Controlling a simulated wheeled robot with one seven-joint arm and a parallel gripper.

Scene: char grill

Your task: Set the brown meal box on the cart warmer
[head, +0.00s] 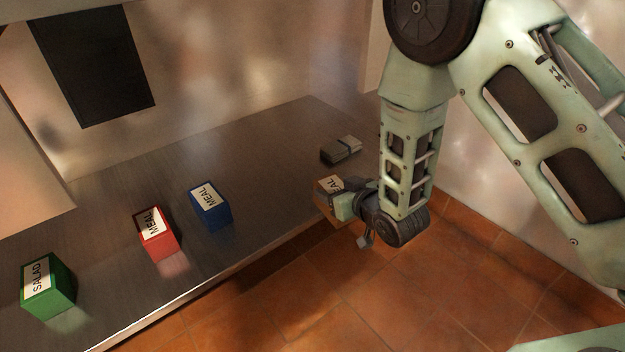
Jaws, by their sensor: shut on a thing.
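The brown meal box (329,185), with a white label of which "EAL" shows, is at the right end of the metal counter's front edge. My gripper (342,205) is shut on it, and the gripper and wrist hide part of the box. I cannot tell whether the box touches the counter or is held above it. No thing in view can be made out for certain as the cart warmer.
The metal counter (270,160) bears a blue meal box (211,210), a red meal box (160,243) and a green salad box (50,290). A low grey two-part object (341,150) lies behind my gripper. Tiled floor (350,290) is open in front.

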